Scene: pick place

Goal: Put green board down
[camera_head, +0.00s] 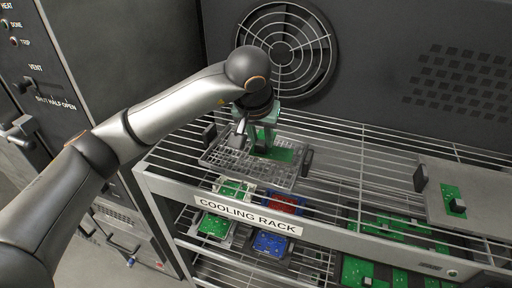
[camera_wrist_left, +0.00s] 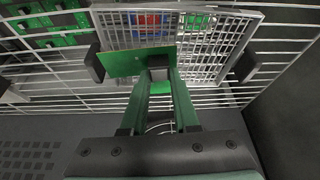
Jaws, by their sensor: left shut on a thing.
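The green board (camera_head: 280,154) is a small flat green plate over the grey mesh tray (camera_head: 225,158) on the top shelf of the cooling rack (camera_head: 180,172). My left gripper (camera_head: 264,146) points down with its green fingers shut on the board. In the left wrist view the fingertips (camera_wrist_left: 160,72) grip the board (camera_wrist_left: 122,63) near its edge, and it lies across part of the mesh tray (camera_wrist_left: 225,50). I cannot tell whether the board touches the mesh. My right gripper is in neither view.
A grey tray (camera_head: 475,190) with a green board and a black block stands at the right of the top shelf. Red, blue and green boards lie on lower shelves. Black handles (camera_head: 307,162) flank the mesh tray. A fan grille (camera_head: 285,50) is behind.

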